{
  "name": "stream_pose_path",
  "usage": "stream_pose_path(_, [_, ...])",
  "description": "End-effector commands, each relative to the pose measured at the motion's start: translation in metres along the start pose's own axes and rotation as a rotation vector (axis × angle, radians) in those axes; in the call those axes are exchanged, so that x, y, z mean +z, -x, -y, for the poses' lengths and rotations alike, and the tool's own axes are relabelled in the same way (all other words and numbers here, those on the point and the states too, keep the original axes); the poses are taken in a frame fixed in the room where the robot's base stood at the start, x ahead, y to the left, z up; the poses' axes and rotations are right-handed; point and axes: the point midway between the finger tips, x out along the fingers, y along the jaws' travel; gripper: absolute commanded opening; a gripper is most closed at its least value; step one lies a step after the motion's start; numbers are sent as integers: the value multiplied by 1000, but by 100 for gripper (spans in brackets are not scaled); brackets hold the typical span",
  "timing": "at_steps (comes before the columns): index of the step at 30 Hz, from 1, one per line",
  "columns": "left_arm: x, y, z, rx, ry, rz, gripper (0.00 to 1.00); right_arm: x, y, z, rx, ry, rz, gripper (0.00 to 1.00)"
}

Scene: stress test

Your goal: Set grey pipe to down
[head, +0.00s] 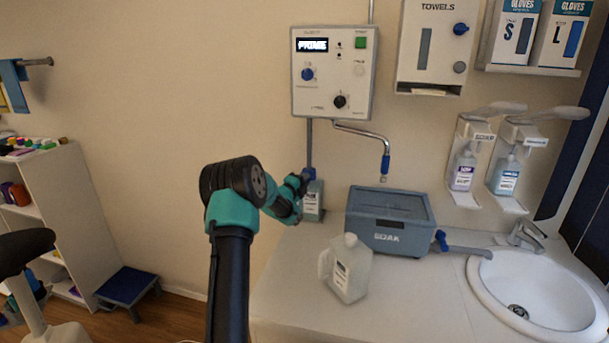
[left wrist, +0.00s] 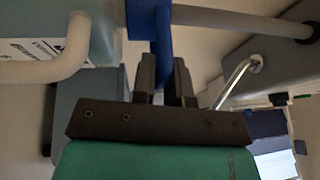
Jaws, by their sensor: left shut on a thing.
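A grey pipe (head: 309,140) hangs from the wall unit to a blue fitting (head: 309,173) above a labelled bottle (head: 313,203) on the counter. My left gripper (head: 303,183) is at that blue fitting, beside the bottle; its fingers are small and partly hidden there. In the left wrist view, the left gripper (left wrist: 165,80) is shut on a blue handle (left wrist: 163,45) that runs from the blue fitting. The grey pipe (left wrist: 240,19) runs off to the right from the fitting there. My right gripper is not in view.
A blue-grey lidded box (head: 390,238) and a white jug (head: 347,270) stand on the counter right of my left arm. A chrome spout (head: 368,133) with a blue tip hangs over the box. The wall unit (head: 334,72) is above. A sink (head: 540,290) is at the right.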

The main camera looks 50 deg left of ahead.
Motion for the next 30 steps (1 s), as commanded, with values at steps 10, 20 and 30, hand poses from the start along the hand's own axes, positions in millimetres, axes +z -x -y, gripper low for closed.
stream_pose_path(10, [-1, 1, -6, 11, 6, 0, 32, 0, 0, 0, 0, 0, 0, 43])
stream_pose_path(20, [0, 1, -4, 8, 3, 0, 38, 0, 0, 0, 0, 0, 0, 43])
stream_pose_path(30, [0, 32, -2, 8, 4, 1, 38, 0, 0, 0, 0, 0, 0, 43])
